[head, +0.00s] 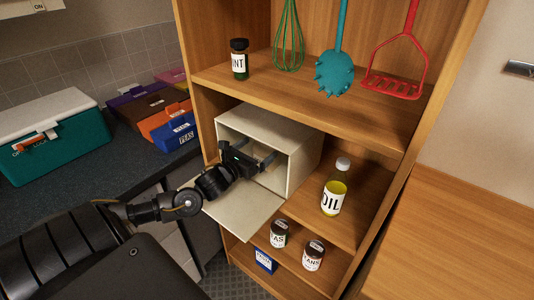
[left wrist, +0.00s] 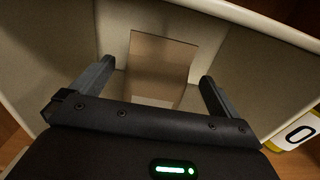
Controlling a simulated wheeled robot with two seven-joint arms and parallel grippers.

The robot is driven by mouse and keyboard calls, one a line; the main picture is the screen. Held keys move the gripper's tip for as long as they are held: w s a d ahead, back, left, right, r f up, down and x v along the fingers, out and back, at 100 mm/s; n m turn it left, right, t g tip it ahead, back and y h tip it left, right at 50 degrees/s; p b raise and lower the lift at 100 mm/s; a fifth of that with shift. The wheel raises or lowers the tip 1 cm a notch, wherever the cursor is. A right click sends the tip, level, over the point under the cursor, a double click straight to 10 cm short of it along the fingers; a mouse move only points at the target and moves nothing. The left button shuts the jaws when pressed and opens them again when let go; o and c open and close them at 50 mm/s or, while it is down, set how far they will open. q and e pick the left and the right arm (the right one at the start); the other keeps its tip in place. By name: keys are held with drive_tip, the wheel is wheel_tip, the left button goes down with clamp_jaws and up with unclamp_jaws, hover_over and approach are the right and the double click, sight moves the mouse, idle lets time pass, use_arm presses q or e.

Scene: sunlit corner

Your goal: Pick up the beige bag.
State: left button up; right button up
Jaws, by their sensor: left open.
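In the left wrist view the beige bag (left wrist: 160,58) stands inside a cream box (left wrist: 62,35), a plain tan upright shape towards the back. My left gripper (left wrist: 157,75) is open, with one finger to each side of the bag in that picture. I cannot tell whether the fingers reach alongside it or are still in front. In the head view my left gripper (head: 258,162) is at the open front of the cream box (head: 305,160), and the bag is hidden there. My right gripper is not in view.
The box's lowered flap (head: 240,213) lies under my left arm. An oil bottle (head: 334,188) stands right of the box. Jars (head: 279,235) stand on the shelf below. A shelf (head: 310,100) with utensils is above. A teal cooler (head: 60,145) is on the left counter.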

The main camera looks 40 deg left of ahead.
sight(262, 149)
use_arm(q)
drive_tip(key=shift+w, duration=1.55)
drive_tip(key=shift+c, duration=0.3)
drive_tip(key=c, duration=1.2)
drive_tip(key=shift+c, duration=0.5)
drive_tip(key=shift+r, duration=0.15)
